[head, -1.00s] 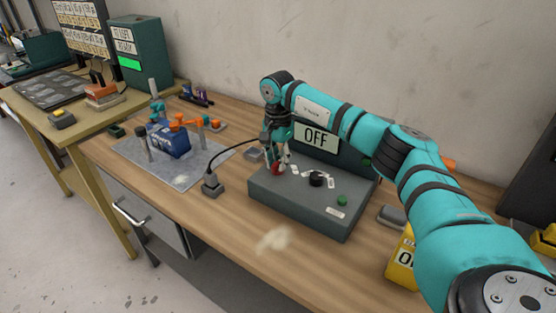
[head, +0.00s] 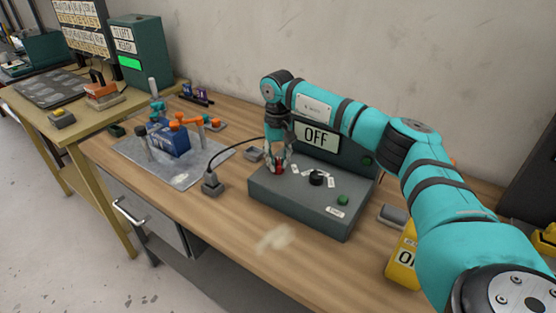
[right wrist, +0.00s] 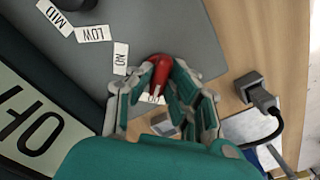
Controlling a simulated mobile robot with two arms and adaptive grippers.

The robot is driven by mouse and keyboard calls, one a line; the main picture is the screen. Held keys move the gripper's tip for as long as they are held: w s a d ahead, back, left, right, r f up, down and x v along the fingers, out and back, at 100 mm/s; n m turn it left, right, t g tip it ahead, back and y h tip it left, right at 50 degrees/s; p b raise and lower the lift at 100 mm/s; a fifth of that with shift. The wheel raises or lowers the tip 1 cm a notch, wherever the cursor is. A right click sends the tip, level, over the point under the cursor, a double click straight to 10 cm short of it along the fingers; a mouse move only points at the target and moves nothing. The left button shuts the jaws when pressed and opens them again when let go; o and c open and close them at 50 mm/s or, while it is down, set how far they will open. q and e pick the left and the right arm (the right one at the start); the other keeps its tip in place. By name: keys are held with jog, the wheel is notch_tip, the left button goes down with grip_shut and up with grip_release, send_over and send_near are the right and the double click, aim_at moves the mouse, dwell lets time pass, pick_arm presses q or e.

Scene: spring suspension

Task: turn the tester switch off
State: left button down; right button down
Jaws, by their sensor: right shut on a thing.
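The tester (head: 310,205) is a grey box on the wooden bench, with a raised back panel whose display (head: 316,136) reads OFF. Its red switch (head: 279,170) is at the left of the top face and shows larger in the right wrist view (right wrist: 160,72). My right gripper (head: 278,166) is over the switch, its fingers (right wrist: 160,98) shut on it from both sides. A white label beneath the switch is partly hidden. Labels ON, LOW and MID show nearby. My left gripper is not in view.
A black knob (head: 316,179) and a green button (head: 342,200) are on the tester's top. A cable runs to a grey socket block (head: 212,185) at its left. A metal plate (head: 190,178) holds a blue box. A yellow block (head: 402,262) stands at the right.

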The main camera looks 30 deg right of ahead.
aim_at(278, 161)
jog(key=shift+r+n, duration=0.15)
jog(key=shift+n, duration=0.35)
jog(key=c, duration=1.3)
grip_release()
notch_tip(278, 161, up, 12)
jog(key=shift+f, duration=0.1)
